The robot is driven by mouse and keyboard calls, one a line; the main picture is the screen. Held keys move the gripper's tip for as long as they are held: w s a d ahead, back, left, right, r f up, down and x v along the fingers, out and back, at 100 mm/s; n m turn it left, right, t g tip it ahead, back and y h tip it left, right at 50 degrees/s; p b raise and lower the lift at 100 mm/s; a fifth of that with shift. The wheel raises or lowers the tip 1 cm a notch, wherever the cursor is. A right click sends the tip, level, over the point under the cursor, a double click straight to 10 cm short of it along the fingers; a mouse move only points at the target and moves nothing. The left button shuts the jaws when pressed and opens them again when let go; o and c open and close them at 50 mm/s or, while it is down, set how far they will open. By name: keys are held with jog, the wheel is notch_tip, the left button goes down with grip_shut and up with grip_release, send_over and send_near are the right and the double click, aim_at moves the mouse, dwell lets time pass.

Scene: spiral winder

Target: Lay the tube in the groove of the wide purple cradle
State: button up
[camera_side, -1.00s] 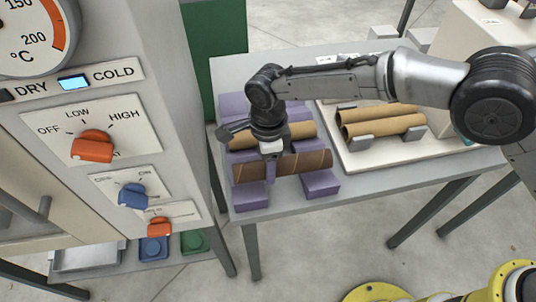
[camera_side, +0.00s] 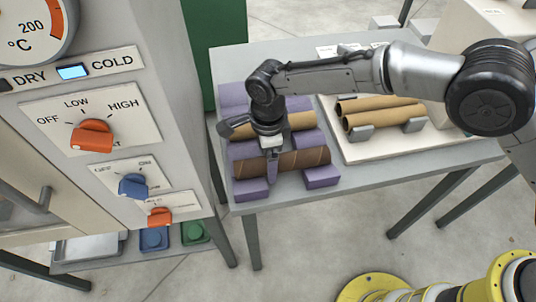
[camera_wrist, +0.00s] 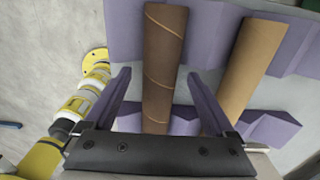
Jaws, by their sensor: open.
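The dark brown tube (camera_side: 308,157) with spiral seams lies across the front purple cradle (camera_side: 321,178). In the wrist view the tube (camera_wrist: 163,60) runs lengthwise between my fingers, with the purple cradle (camera_wrist: 125,30) under it. It appears to rest down in the cradle's groove, though my gripper hides part of its middle in the side view. My gripper (camera_wrist: 160,76) is open, one purple finger on each side of the tube, with visible gaps to it. In the side view my gripper (camera_side: 271,160) is directly over the tube's middle.
A tan tube (camera_side: 300,121) lies parallel behind, on purple blocks (camera_side: 232,95). Two more tan tubes (camera_side: 385,115) rest on grey supports on a pale board (camera_side: 365,152) to the right. A control cabinet (camera_side: 150,70) stands close on the left. The table's front strip is bare.

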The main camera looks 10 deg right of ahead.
jog(key=shift+r, duration=0.1)
notch_tip(320, 180, up, 14)
dwell(0.5)
notch_tip(320, 180, up, 7)
jog(key=shift+f, duration=0.2)
dwell(0.5)
dwell(0.4)
